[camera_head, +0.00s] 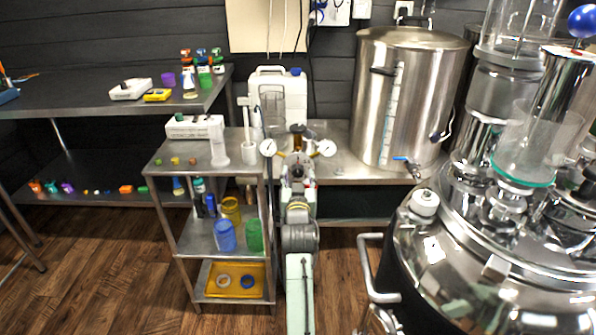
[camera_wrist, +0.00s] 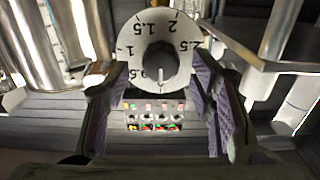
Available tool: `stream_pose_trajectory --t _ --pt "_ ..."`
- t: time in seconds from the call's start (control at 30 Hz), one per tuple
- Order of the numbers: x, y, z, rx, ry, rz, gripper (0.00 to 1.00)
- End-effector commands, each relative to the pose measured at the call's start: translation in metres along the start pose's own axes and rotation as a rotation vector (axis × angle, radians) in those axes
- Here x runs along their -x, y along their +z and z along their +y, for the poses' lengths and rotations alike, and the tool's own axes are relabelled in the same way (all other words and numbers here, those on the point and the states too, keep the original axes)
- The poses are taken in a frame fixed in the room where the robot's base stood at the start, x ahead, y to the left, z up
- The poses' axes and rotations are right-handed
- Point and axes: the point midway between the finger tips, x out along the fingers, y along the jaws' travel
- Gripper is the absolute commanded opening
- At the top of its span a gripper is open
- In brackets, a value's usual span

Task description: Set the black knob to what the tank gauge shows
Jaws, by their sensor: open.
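A white ring scale (camera_wrist: 132,65) marked about 0.5 to 2.5 shows in the wrist view, with a dark round knob (camera_wrist: 160,60) in its middle. A short pale line shows at the knob's lower side. My gripper (camera_wrist: 157,80) is open, its purple-padded fingers apart on either side below the scale. In the head view my gripper (camera_head: 297,155) is at the rear bench, between two small white dials (camera_head: 268,147) (camera_head: 326,147), and hides the knob. The steel tank (camera_head: 370,90) has an upright sight gauge (camera_head: 392,110) with blue marks; its level is too small to read.
A white jug (camera_head: 280,98) stands behind my gripper. A shelf cart (camera_head: 165,165) with cups stands left of my arm. A large steel vessel (camera_head: 450,275) with glass parts fills the right. Wood floor (camera_head: 110,270) is clear at lower left.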

Motion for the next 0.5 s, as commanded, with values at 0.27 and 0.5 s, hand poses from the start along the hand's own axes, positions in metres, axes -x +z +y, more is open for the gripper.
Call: stream_pose_trajectory --t 0.27,0.5 --pt "-0.017 -0.001 -0.001 0.000 -0.001 0.001 0.50" --pt "-0.017 0.000 -0.001 0.000 -0.001 0.001 0.48"
